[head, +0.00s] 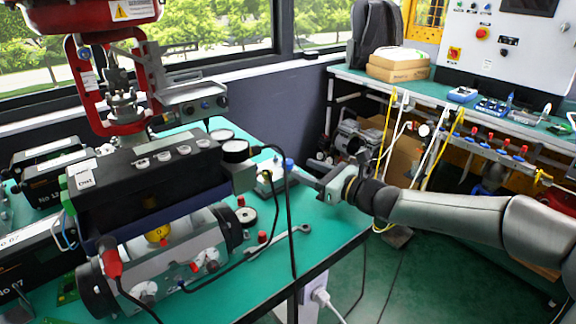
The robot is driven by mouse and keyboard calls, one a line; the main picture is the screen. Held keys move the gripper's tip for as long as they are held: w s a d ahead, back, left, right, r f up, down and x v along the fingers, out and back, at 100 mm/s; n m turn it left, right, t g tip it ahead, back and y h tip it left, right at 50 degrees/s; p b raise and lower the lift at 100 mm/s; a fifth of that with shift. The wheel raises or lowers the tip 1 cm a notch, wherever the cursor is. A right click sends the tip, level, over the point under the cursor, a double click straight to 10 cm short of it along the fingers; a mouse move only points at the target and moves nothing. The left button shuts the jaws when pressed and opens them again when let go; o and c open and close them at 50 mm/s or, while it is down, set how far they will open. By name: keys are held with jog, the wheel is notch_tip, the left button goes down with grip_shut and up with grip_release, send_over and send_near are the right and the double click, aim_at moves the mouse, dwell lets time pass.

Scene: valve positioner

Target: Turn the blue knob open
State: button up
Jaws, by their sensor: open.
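A small blue knob (289,164) shows near the right edge of the green table, beside a small grey fitting (268,182). My gripper (303,177) reaches in from the right over the table's right edge, its fingers pointing left at the blue knob. The fingertips are close to the knob; I cannot tell whether they touch it or sit around it. The jaws are open, and no held object shows. A black cable passes in front of this area and partly hides the fitting and the fingertips.
A black valve positioner (150,180) with a silver cylinder below fills the left of the green table (325,232). A wrench (285,238) and small red-capped parts lie in front. Cables hang over the table edge. A workbench (450,112) stands behind my arm.

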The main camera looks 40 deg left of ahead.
aim_at(292, 163)
jog(key=a, duration=0.6)
jog(key=shift+w+a, duration=0.1)
jog(key=shift+a, duration=0.3)
jog(key=shift+r, duration=0.1)
jog(key=c, duration=0.9)
